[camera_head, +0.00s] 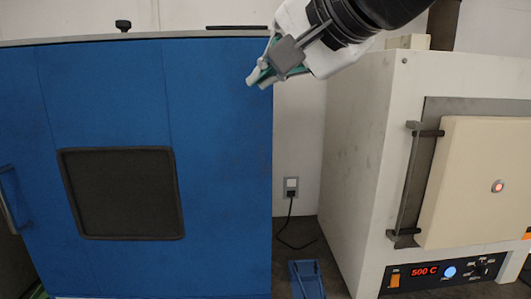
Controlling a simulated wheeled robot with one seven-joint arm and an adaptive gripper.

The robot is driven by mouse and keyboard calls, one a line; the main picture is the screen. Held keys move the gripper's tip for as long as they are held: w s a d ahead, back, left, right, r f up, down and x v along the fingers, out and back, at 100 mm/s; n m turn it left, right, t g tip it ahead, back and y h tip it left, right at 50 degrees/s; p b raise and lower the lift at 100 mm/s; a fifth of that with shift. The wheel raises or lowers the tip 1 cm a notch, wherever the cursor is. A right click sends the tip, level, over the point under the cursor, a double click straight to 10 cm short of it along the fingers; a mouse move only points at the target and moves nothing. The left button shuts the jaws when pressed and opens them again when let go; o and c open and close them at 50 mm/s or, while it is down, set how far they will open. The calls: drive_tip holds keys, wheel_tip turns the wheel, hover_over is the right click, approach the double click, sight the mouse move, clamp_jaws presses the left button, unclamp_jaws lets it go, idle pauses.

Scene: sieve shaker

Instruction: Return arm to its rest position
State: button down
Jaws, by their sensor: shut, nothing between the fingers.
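My gripper (259,79) hangs at the top centre, at the end of my white and black arm. It is shut with nothing between its fingers. The fingertips point down and left, in front of the upper right corner of a blue cabinet (222,120) in the picture. I cannot tell how far the fingers are from the cabinet. The upper part of my arm is cut off by the top edge of the view.
The blue cabinet with a dark window (122,193) fills the left. A beige furnace (358,150) with a closed door (475,185) and a "500 C" display stands right. Between them are a wall outlet (291,187), a black cord and a small blue frame (307,280).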

drive_tip(key=s+d+f+n+g+h, duration=0.2)
drive_tip(key=s+d+f, duration=0.3)
drive_tip(key=f, duration=0.3)
drive_tip(key=s+d+f+n+g+h, duration=0.2)
drive_tip(key=s+d+f, duration=0.3)
drive_tip(key=d+f, duration=0.2)
drive_tip(key=s+d+f+n+g+h, duration=0.1)
drive_tip(key=s+d+f, duration=0.4)
drive_tip(key=f, duration=0.6)
drive_tip(key=shift+s+d+f+n+g+h, duration=0.2)
drive_tip(key=shift+d+n+g+h, duration=0.25)
drive_tip(key=shift+d+h, duration=0.5)
drive_tip(key=shift+a, duration=0.1)
